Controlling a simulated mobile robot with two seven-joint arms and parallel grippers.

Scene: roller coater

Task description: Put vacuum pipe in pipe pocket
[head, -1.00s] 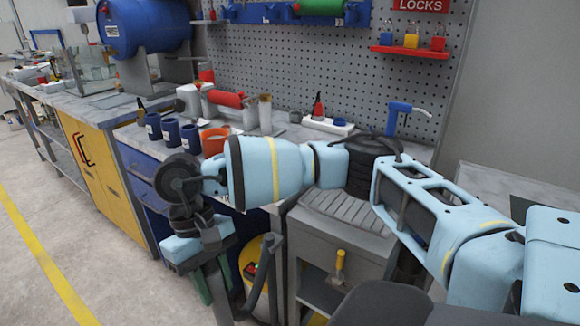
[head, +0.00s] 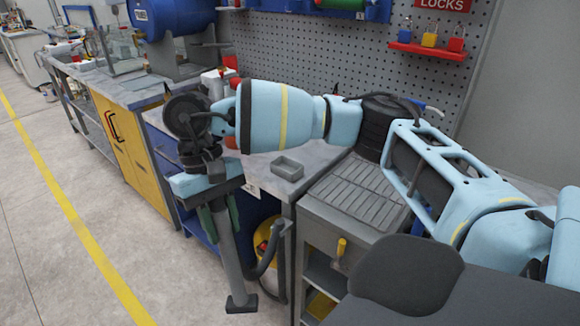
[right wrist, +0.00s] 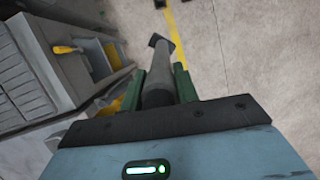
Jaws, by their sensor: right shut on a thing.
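The vacuum pipe (head: 228,262) is a dark grey tube with a flat nozzle at its lower end. It hangs nearly upright, nozzle down, in the head view. My right gripper (head: 220,218) has its green fingers shut around the upper part of the pipe. In the right wrist view the pipe (right wrist: 160,78) runs away from between the green fingers (right wrist: 166,88), nozzle over the floor. A yellow vacuum body (head: 265,238) with a dark hose stands under the bench, behind the pipe. I cannot identify the pipe pocket with certainty. My left gripper is not in view.
A grey cabinet (head: 360,195) with a ribbed top and open shelves stands right of the pipe; a yellow-handled tool (head: 341,247) is at its front. A small grey tray (head: 288,170) sits on the bench. The floor (head: 75,250) at left is clear.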

